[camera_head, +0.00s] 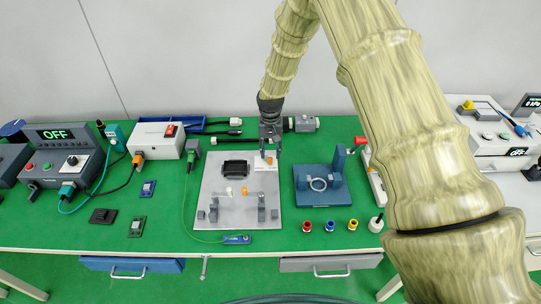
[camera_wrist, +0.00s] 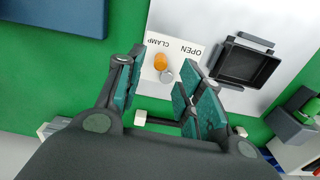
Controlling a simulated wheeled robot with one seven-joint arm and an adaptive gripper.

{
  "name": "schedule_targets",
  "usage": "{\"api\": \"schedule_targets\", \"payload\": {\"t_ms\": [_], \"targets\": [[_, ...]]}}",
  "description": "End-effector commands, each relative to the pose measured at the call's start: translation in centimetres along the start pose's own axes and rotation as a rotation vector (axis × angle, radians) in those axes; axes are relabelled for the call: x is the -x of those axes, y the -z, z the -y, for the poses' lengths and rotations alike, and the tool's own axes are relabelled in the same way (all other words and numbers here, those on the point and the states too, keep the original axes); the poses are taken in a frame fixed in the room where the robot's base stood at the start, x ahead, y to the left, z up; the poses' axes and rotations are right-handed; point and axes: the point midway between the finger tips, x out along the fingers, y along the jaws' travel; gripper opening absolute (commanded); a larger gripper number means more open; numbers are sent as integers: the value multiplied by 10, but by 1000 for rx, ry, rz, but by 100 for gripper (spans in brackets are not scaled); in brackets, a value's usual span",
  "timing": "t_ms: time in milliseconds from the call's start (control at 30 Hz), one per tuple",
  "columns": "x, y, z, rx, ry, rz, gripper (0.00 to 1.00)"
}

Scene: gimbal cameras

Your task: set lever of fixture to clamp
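The fixture is a light grey plate (camera_head: 212,178) on the green bench top. At its upper right is a white label (camera_head: 259,167), marked OPEN and CLAMP in the wrist view (camera_wrist: 184,57). An orange lever knob (camera_wrist: 160,61) lies on this label beside a round grey part (camera_wrist: 167,77). I cannot tell which word the lever points to. My gripper (camera_head: 269,152) is above the label, pointing down. In the wrist view my gripper (camera_wrist: 157,77) is open, its fingers apart on either side of the knob, with nothing held between them.
A black square frame (camera_wrist: 247,64) sits on the plate beside the label. Grey clamp posts (camera_head: 262,208) stand at the plate's front. A blue fixture with a ring (camera_head: 302,180) stands to the right. A white box with a red switch (camera_head: 155,142) stands left. Small coloured parts lie in front.

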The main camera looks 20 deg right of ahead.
Motion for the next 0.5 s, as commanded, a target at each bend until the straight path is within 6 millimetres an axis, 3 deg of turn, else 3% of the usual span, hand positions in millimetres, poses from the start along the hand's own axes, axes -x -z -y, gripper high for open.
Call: {"api": "schedule_targets", "payload": {"t_ms": [200,500], "targets": [[40,1,0,0,1,-3,37],[75,0,0,-1,0,0,37]]}}
